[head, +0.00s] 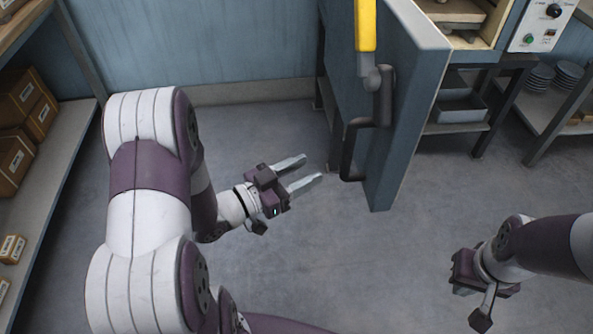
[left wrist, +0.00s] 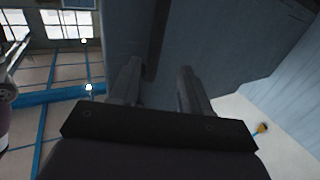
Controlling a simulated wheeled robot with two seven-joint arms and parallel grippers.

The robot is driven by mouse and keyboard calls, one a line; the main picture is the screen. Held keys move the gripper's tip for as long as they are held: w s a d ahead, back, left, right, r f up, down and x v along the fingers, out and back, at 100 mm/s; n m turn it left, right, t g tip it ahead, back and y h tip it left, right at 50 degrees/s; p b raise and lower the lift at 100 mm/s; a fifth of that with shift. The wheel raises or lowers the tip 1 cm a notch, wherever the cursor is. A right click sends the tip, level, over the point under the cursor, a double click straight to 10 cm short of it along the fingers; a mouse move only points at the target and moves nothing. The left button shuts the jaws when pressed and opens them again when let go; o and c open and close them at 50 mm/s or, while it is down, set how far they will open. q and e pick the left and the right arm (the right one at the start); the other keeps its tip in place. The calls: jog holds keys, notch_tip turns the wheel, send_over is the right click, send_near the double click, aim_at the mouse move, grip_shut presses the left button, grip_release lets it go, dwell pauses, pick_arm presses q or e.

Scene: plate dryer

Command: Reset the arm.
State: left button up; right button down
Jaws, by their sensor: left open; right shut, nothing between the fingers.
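My left arm comes in from the left of the head view. Its gripper (head: 305,172) is open and empty, pointing right, with its fingertips apart from the dark handle (head: 352,150) of the blue-grey door (head: 405,110). In the left wrist view both fingers of the left gripper (left wrist: 158,82) are apart with nothing between them, and a large grey-blue surface (left wrist: 220,45) fills the space beyond. My right gripper (head: 463,272) is at the lower right of the head view, over the floor; its fingers are hard to make out.
The door stands open, with a yellow bar (head: 365,25) at its top. Behind it are a cabinet with shelves (head: 460,108) and a control panel (head: 543,25). Stacked plates (head: 568,74) sit on a right-hand rack. Boxes (head: 18,100) fill a left shelf. The central floor is clear.

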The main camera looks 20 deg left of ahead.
pick_arm(q)
jog(key=shift+v, duration=0.85)
jog(key=shift+f, duration=0.1)
